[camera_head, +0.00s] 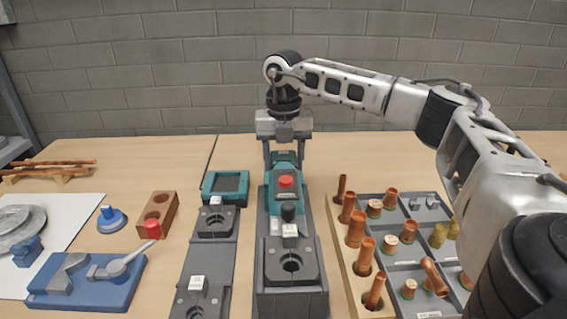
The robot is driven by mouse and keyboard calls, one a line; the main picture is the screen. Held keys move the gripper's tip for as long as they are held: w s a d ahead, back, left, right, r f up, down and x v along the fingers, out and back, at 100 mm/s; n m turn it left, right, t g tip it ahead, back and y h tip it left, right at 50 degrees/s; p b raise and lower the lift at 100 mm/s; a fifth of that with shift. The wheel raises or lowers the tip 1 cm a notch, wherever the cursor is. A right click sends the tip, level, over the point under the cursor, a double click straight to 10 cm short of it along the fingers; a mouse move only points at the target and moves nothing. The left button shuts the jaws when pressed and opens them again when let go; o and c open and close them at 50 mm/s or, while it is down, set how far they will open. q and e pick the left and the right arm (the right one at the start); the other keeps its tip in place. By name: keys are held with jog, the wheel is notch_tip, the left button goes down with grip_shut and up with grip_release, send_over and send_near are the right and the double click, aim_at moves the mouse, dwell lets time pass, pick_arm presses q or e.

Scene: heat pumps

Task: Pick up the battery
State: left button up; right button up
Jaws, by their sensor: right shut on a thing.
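My right gripper (284,150) reaches in from the right and points down, at the far end of the middle grey holder (290,275). Its two fingers are shut on the sides of a teal block (284,159), which appears to be the battery. The block is at the far end of a teal tool body with a red button (286,181). I cannot tell whether the block is apart from the tool body or still touching it. My left gripper is not in view.
A wooden tray with copper fittings (356,229) stands right of the holder. A second grey holder (208,262) with a teal frame (225,187) is to its left. Further left are a blue fixture (85,281), a brick-red block (158,214) and a blue knob (111,220).

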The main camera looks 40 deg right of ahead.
jog(key=shift+r, duration=0.15)
notch_tip(320, 180, up, 12)
notch_tip(320, 180, up, 6)
jog(key=p, duration=0.3)
send_over(283, 157)
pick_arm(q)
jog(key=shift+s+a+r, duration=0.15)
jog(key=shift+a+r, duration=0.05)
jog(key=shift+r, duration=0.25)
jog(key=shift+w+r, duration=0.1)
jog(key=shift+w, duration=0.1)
